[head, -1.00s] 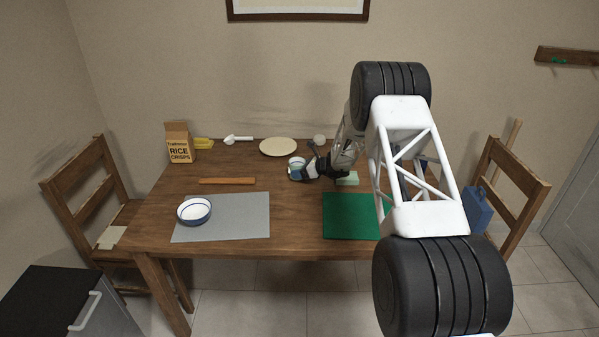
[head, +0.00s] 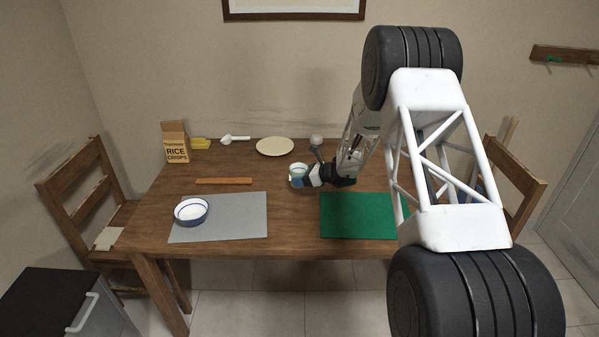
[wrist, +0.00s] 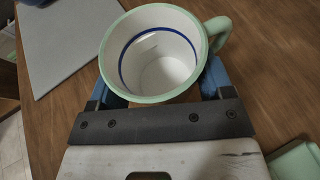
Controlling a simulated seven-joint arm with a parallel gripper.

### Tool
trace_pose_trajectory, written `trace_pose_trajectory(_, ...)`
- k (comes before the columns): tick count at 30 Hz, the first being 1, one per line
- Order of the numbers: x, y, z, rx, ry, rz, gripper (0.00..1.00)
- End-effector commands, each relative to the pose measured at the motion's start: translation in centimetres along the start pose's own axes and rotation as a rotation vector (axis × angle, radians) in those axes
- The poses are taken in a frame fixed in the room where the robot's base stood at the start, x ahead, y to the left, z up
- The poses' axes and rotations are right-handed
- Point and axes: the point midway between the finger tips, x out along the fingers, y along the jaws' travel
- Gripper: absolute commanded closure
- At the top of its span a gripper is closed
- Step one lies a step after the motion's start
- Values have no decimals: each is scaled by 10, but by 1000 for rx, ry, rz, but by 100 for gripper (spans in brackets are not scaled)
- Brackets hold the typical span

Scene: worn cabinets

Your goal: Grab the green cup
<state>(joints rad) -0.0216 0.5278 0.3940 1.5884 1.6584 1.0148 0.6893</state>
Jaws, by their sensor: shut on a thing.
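The green cup (wrist: 160,72) fills the upper middle of the wrist view. It has a pale green rim and handle, a white inside with a blue ring, and looks empty. My gripper (wrist: 158,88) has a blue finger on each side of the cup and is shut on it. In the head view the cup (head: 297,170) is small, over the middle of the wooden table, with my gripper (head: 309,176) at its right side. I cannot tell whether the cup's base touches the table.
A grey mat (head: 240,222) with a bowl (head: 191,210) lies at left, a green mat (head: 350,215) at right. A plate (head: 275,146), a cereal box (head: 175,142) and a brown strip (head: 223,181) are also on the table (head: 290,236). A pale green item (wrist: 296,160) shows beside my gripper.

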Motion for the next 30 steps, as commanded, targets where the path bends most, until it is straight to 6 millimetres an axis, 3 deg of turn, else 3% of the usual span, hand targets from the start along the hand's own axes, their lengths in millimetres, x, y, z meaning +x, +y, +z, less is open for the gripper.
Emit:
trace_pose_trajectory(12,-24,38,-5,0,0,0,58)
trace_pose_trajectory(30,-28,44,-6,0,0,0,58)
